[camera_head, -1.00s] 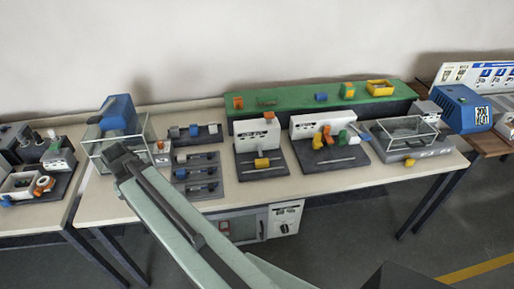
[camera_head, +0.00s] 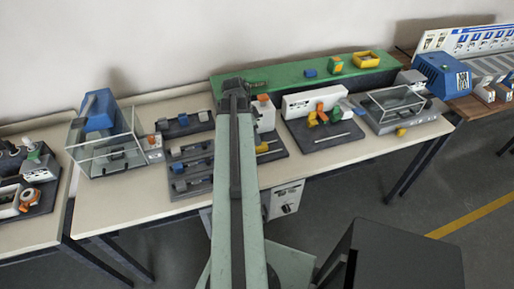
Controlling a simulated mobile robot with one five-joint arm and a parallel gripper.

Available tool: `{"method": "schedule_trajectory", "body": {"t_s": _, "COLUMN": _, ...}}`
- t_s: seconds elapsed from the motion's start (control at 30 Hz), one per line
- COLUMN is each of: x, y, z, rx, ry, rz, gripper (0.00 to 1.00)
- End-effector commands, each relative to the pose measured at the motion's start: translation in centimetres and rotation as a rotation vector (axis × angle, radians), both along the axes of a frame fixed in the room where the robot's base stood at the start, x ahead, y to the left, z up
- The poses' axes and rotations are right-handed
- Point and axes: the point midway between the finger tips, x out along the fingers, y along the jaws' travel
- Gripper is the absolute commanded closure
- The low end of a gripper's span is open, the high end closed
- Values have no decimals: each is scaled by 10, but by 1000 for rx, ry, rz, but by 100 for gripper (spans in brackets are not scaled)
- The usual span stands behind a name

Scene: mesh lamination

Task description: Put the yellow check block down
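My gripper (camera_head: 233,88) is the dark end of my arm, at the front edge of the green shelf, left of the middle. I see its back, so its fingers and anything between them are hidden. I cannot tell which yellow piece is the check block. A yellow piece (camera_head: 262,147) lies on a dark mat, partly behind my arm. Another yellow piece (camera_head: 400,132) lies at the front of the right glass-covered balance (camera_head: 415,120). A yellow and green block (camera_head: 335,65) stands on the green shelf (camera_head: 285,83).
A yellow tray (camera_head: 367,58) and blue block (camera_head: 310,73) share the shelf. White units stand on dark mats, one with orange and yellow pieces (camera_head: 313,118). A blue machine with a clear box (camera_head: 105,145) is left. The table's front strip (camera_head: 320,162) is clear.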

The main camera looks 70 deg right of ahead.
Motion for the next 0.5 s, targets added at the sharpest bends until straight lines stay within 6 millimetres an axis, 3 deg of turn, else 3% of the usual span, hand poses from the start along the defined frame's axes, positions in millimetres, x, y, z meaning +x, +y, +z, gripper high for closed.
{"method": "schedule_trajectory", "body": {"t_s": 0.1, "x": -2, "y": -2, "z": -21, "rx": 0, "ry": 0, "rz": 2, "gripper": 44}}
{"method": "schedule_trajectory", "body": {"t_s": 0.33, "x": -4, "y": -5, "z": -28, "rx": 0, "ry": 0, "rz": 5, "gripper": 44}}
{"method": "schedule_trajectory", "body": {"t_s": 0.5, "x": -12, "y": -14, "z": -57, "rx": 0, "ry": 0, "rz": 6, "gripper": 44}}
